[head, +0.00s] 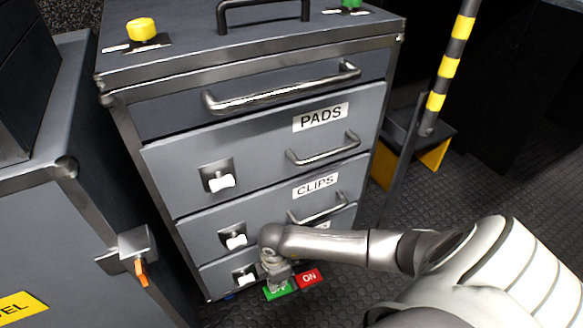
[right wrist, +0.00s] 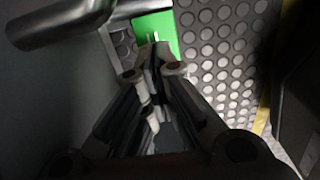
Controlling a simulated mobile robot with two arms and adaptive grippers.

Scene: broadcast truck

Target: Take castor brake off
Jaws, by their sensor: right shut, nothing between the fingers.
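The castor brake shows as a green pedal (head: 280,291), its lettering partly covered by my gripper, and a red pedal (head: 309,278) marked ON. They sit side by side low at the foot of the grey drawer cabinet (head: 255,120). My right gripper (head: 277,279) reaches in from the right, is shut and empty, and points down at the green pedal. In the right wrist view its fingertips (right wrist: 156,52) overlap the green pedal (right wrist: 153,30); I cannot tell whether they touch it. My left gripper is not in view.
Drawers labelled PADS (head: 320,117) and CLIPS (head: 316,186) have protruding bar handles (head: 325,152) above my right forearm. Another grey case (head: 90,200) with an orange-tabbed latch (head: 141,272) stands close on the left. Studded floor (head: 490,180) is open to the right, beyond a yellow-black striped pole (head: 450,60).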

